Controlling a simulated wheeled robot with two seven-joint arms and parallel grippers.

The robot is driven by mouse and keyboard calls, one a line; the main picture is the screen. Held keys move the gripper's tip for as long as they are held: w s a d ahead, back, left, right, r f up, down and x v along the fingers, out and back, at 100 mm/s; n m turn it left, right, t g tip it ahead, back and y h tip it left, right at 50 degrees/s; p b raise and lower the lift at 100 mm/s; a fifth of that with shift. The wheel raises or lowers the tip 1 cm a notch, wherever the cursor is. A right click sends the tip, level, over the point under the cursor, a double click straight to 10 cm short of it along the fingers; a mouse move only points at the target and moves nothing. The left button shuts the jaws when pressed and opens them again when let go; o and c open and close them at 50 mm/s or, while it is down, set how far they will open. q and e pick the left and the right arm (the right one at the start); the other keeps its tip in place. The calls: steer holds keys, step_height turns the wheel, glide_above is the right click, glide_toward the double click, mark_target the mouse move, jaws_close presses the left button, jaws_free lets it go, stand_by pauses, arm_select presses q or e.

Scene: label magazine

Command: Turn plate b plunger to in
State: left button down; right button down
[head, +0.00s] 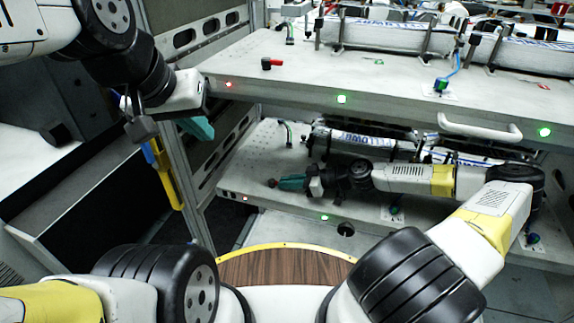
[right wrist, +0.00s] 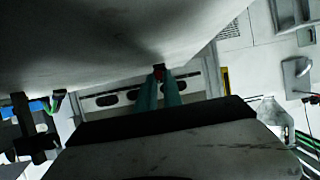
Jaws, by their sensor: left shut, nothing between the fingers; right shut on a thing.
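My right gripper (head: 283,183) reaches in over the lower plate (head: 250,200) from the right. Its teal fingers are shut on a small red plunger handle (head: 272,182) near that plate's left end. In the right wrist view the red handle (right wrist: 158,72) sits between the tips of the teal fingers (right wrist: 160,85). Much of the plunger is hidden by the fingers, and I cannot tell its turn. A like plunger with a red handle (head: 277,62) stands on the upper plate (head: 310,75). My left gripper (head: 203,128) is shut and empty, left of the plates.
The upper plate overhangs my right arm closely. It carries wrapped rolls (head: 380,36), a white front handle (head: 480,127) and green lights (head: 342,99). A red light (head: 228,85) glows at its left. A metal frame post (head: 170,100) stands near my left gripper.

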steer(key=c, duration=1.5)
jaws_free()
steer(key=v, duration=0.7)
steer(key=shift+s+d+r, duration=0.1)
steer(key=shift+d, duration=0.2)
